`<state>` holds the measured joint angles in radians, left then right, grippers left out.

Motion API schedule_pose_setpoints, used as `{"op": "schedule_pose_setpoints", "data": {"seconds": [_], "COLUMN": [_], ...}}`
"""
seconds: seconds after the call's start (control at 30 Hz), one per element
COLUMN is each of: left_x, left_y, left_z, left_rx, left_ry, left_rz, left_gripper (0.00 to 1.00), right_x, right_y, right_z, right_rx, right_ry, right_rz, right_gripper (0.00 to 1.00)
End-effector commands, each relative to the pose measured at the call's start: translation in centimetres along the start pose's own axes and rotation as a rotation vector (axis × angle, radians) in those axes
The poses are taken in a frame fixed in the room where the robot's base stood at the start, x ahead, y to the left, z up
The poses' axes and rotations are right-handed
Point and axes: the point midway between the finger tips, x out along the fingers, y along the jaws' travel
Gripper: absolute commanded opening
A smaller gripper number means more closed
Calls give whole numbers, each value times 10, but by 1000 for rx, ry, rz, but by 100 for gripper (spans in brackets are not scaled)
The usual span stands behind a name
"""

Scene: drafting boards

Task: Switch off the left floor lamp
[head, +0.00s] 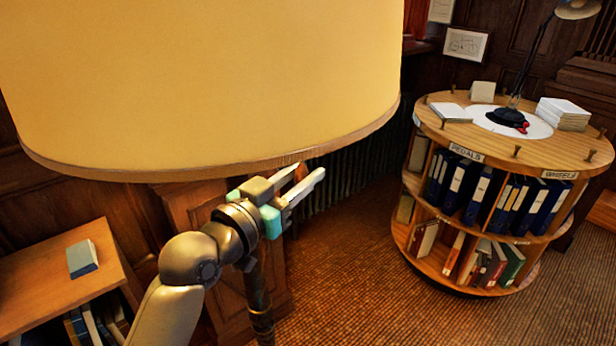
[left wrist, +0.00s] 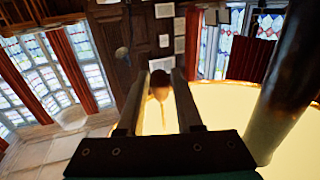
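The floor lamp has a large yellow shade (head: 205,80) that fills the upper left of the head view, with a dark pole (head: 259,300) below it. The shade's inside (left wrist: 225,105) glows bright in the left wrist view, and the pole (left wrist: 293,80) stands at right. My left gripper (head: 306,178) is just under the shade's rim, fingers apart. In the left wrist view a small brown-red knob (left wrist: 159,78) on a pale cord or stem shows between the open fingers (left wrist: 158,85). I cannot tell whether they touch it. My right gripper is not in view.
A round wooden bookcase (head: 505,150) with binders and a small desk lamp (head: 509,117) stands at right. A low wooden shelf (head: 45,285) with a grey-blue book (head: 82,260) is at lower left. Ribbed brown floor (head: 350,260) between them is clear.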

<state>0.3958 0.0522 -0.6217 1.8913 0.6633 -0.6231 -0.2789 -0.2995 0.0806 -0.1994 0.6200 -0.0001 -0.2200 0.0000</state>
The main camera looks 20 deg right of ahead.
Motion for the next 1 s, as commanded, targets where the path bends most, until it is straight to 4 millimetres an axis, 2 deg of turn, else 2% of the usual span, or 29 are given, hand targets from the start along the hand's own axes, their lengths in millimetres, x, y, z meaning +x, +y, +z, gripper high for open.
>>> {"op": "schedule_pose_setpoints", "data": {"seconds": [0.03, 0.2, 0.6, 0.97, 1.0], "left_x": [0, 0, 0, 0, 0], "left_y": [0, 0, 0, 0, 0], "left_z": [0, 0, 1, 15, 16], "left_rx": [0, 0, 0, 0, 0], "left_ry": [0, 0, -1, -2, -2], "left_rz": [0, 0, 0, 0, 0], "left_gripper": [28, 10, 10, 10, 30], "right_x": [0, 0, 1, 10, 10], "right_y": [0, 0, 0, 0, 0], "right_z": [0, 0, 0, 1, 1], "right_rx": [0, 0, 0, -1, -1], "right_ry": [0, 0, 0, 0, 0], "right_rz": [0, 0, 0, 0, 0], "right_gripper": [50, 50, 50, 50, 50]}}
